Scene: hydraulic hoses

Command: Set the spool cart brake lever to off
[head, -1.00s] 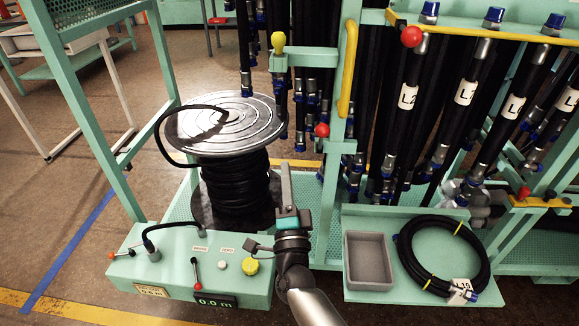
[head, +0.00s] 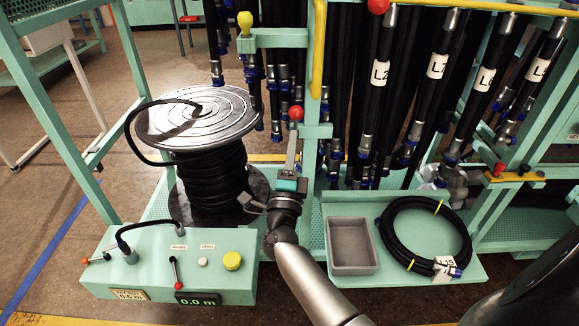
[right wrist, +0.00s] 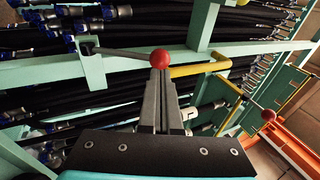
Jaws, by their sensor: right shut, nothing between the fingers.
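A lever with a red ball knob (head: 296,113) is on the green post beside the cable spool (head: 200,150). It also shows in the right wrist view (right wrist: 160,59), with its thin rod running left to a bracket. No label shows whether this is the brake lever. My right gripper (head: 292,142) is shut and empty, its tips just below the knob in the head view. In the right wrist view the fingertips (right wrist: 160,78) line up with the knob; I cannot tell if they touch. My left gripper is not in view.
Hanging black hoses (head: 370,100) fill the rack behind. A grey bin (head: 352,266) and coiled hose (head: 388,235) lie on the right shelf. Another red ball (head: 377,6) is higher up.

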